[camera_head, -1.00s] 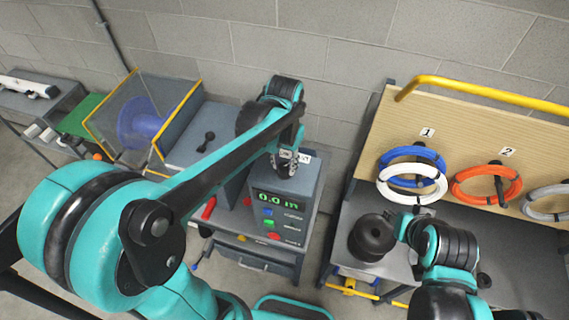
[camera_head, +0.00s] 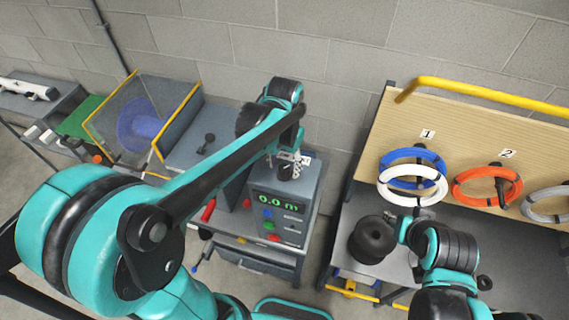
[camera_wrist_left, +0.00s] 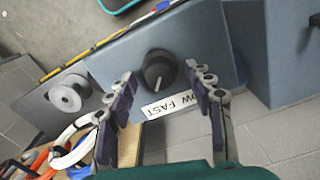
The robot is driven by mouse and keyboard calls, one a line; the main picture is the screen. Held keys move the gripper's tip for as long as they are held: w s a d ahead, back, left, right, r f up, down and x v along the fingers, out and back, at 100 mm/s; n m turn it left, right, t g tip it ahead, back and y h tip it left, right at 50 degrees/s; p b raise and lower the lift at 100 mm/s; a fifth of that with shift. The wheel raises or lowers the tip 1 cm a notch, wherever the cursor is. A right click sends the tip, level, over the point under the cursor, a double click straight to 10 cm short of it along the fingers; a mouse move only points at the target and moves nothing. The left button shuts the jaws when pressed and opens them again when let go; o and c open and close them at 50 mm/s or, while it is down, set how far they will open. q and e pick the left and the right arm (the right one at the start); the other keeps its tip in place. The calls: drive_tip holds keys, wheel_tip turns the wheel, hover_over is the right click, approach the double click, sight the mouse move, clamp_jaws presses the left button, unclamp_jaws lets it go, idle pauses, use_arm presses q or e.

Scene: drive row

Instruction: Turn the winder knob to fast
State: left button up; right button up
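The black winder knob (camera_wrist_left: 159,68) sits on the grey face of the winder box, with a pale pointer mark on it. A white label (camera_wrist_left: 172,104) beside it reads "FAST", with "OW" showing before that. My left gripper (camera_wrist_left: 163,88) is open, its fingers apart on either side of the knob. I cannot tell whether they touch it. In the head view my left gripper (camera_head: 291,160) is over the top of the winder box (camera_head: 310,183), partly hiding the knob.
The box front has a green display (camera_head: 270,204) reading "0.0 m" and coloured buttons. A guarded blue drum (camera_head: 140,130) stands left. At right, a board holds a white coil (camera_head: 412,197), a blue coil and an orange coil (camera_head: 486,199). A yellow rail (camera_head: 480,92) runs above.

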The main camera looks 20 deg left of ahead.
sight(284, 168)
use_arm(q)
wheel_tip(284, 168, up, 12)
idle(0.6)
idle(0.4)
